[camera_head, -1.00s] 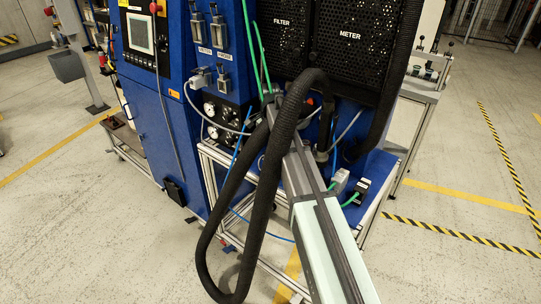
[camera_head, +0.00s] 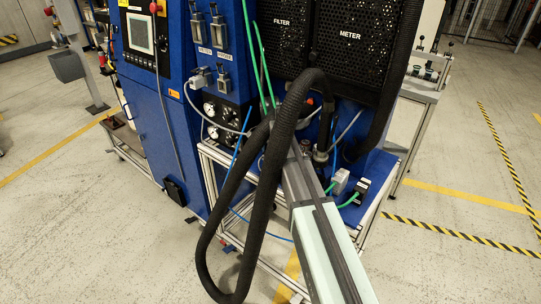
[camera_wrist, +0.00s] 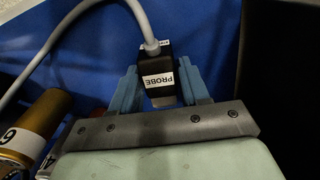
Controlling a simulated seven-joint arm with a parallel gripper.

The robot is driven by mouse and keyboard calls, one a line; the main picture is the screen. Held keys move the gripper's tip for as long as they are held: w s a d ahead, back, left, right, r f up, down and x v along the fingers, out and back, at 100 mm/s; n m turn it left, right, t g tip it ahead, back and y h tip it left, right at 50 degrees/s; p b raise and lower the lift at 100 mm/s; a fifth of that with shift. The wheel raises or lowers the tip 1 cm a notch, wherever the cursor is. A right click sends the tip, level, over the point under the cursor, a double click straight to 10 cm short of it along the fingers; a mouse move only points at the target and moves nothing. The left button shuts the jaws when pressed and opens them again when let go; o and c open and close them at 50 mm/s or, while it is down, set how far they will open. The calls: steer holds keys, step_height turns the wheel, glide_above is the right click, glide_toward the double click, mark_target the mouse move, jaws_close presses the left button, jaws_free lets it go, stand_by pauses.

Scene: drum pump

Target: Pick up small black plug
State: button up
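A small black plug (camera_wrist: 160,82) with a white PROBE label and a grey cable from its top shows in the wrist view. It stands between the two blue fingers of my gripper (camera_wrist: 159,76), with the blue panel behind it. The fingers are apart, one on each side of the plug. Any contact is hard to make out in the dark picture. In the head view, my fingertips and this plug are hidden behind the thick black hose.
The black hose (camera_head: 271,160) loops in front of my arm. A gold cylinder (camera_wrist: 37,123) with a label lies left of my gripper. Another black connector (camera_head: 361,187) with a green cable sits on the blue shelf. The grey cable (camera_wrist: 80,17) arcs left from the plug.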

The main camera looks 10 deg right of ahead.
mark_target(270, 151)
steer(key=c, duration=0.7)
steer(key=shift+s+a+r, duration=0.15)
steer(key=shift+r, duration=0.45)
step_height(270, 151, up, 6)
steer(key=shift+f, duration=0.25)
steer(key=s+a, duration=1.4)
steer(key=shift+r, duration=0.15)
